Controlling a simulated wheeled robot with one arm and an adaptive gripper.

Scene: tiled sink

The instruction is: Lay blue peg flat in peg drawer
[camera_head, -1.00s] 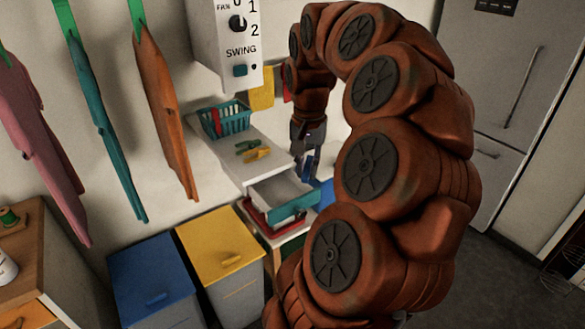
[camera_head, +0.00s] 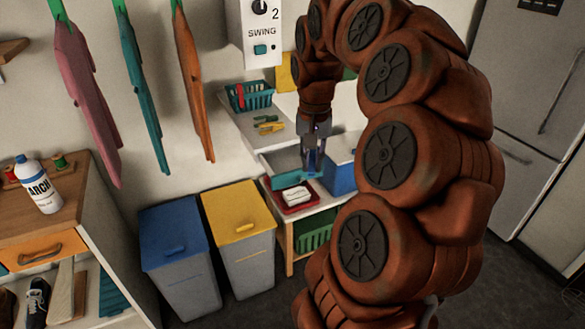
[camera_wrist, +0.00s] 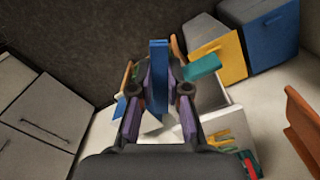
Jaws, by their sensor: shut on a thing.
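The blue peg (camera_wrist: 159,72) is held between the fingers of my gripper (camera_wrist: 160,100) in the wrist view and sticks out past the fingertips. In the head view my gripper (camera_head: 315,150) points down with the blue peg (camera_head: 313,161) hanging in it. The peg drawer's teal front (camera_head: 283,166) is just left of the peg in the head view; the teal also shows in the wrist view (camera_wrist: 202,67). The peg is close to the drawer, but I cannot tell whether it is inside or touching. My gripper hides part of the drawer.
Green and yellow pegs (camera_head: 269,126) lie on the white top near a teal basket (camera_head: 250,96). A red tray (camera_head: 298,207) with a white item is below the drawer. A blue box (camera_head: 341,178) stands right. Yellow and blue bins (camera_head: 240,225) stand left.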

